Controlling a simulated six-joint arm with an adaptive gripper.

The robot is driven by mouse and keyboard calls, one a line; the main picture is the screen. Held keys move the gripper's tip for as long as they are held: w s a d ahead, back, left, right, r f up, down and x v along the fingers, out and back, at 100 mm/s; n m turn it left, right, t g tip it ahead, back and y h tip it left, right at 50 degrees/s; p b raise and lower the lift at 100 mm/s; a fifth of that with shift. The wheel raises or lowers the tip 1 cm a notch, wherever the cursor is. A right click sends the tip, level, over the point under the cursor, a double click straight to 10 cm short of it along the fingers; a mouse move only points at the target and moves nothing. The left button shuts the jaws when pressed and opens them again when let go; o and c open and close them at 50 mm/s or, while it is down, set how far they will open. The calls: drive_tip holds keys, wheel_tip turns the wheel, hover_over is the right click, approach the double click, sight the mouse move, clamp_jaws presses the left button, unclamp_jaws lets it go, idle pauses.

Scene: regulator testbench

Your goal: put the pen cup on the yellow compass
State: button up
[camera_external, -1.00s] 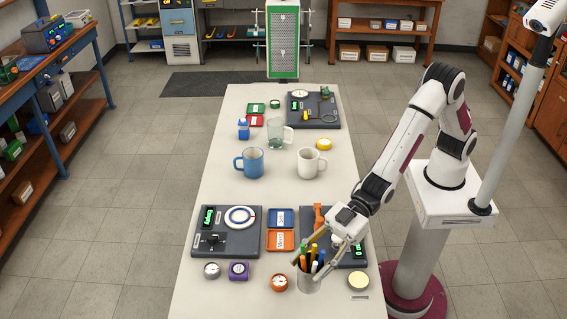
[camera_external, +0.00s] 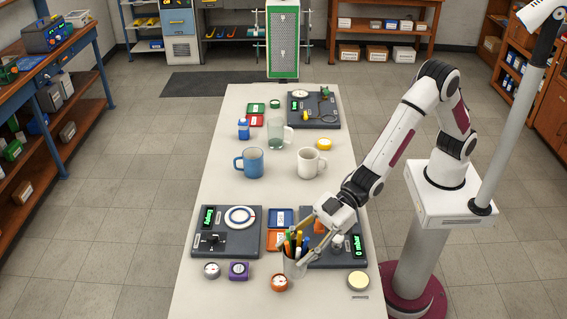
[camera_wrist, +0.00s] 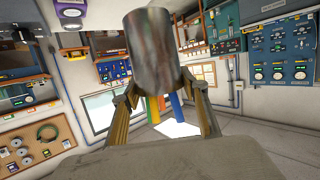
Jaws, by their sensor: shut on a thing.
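The pen cup (camera_external: 294,269) is grey, with several coloured pens standing in it. My gripper (camera_external: 295,262) is shut on it, one finger on each side, near the front middle of the table. The cup looks slightly tilted and seems to be off the table. A small round yellow object (camera_external: 324,144), which looks like the yellow compass, lies flat farther back, behind the white mug and apart from the cup.
A white mug (camera_external: 309,163), a blue mug (camera_external: 249,162) and a glass mug (camera_external: 277,134) stand mid-table. Dark panels (camera_external: 226,244) lie near the front. A pale yellow disc (camera_external: 358,280) lies front right.

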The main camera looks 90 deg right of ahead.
drive_tip(key=w+d+r+m+t+h, duration=0.1)
drive_tip(key=w+d+h, duration=0.1)
drive_tip(key=w+d, duration=0.5)
drive_tip(key=w+d+r+m+t+h, duration=0.1)
drive_tip(key=w+d+m, duration=0.1)
drive_tip(key=d, duration=1)
drive_tip(key=w+d+r+m+t+h, duration=0.1)
drive_tip(key=w+d+h, duration=0.1)
drive_tip(key=w+d, duration=0.5)
drive_tip(key=s+d+r+m+h, duration=0.2)
drive_tip(key=d+m+h, duration=0.1)
drive_tip(key=d, duration=2.6)
drive_tip(key=s+d+r+m+h, duration=0.1)
drive_tip(key=s+d, duration=0.7)
drive_tip(key=d, duration=0.5)
drive_tip(key=s+d, duration=0.9)
drive_tip(key=d, duration=0.3)
drive_tip(key=s+f+n+y, duration=0.1)
drive_tip(key=s+f+y, duration=0.1)
drive_tip(key=s, duration=0.5)
drive_tip(key=s+a+f+n+y, duration=0.1)
drive_tip(key=s+a+n+y, duration=0.2)
drive_tip(key=a, duration=0.7)
drive_tip(key=shift+s+f+n+g+y, duration=0.15)
drive_tip(key=shift+s+n+g+y, duration=0.1)
drive_tip(key=shift+n+g+y, duration=0.15)
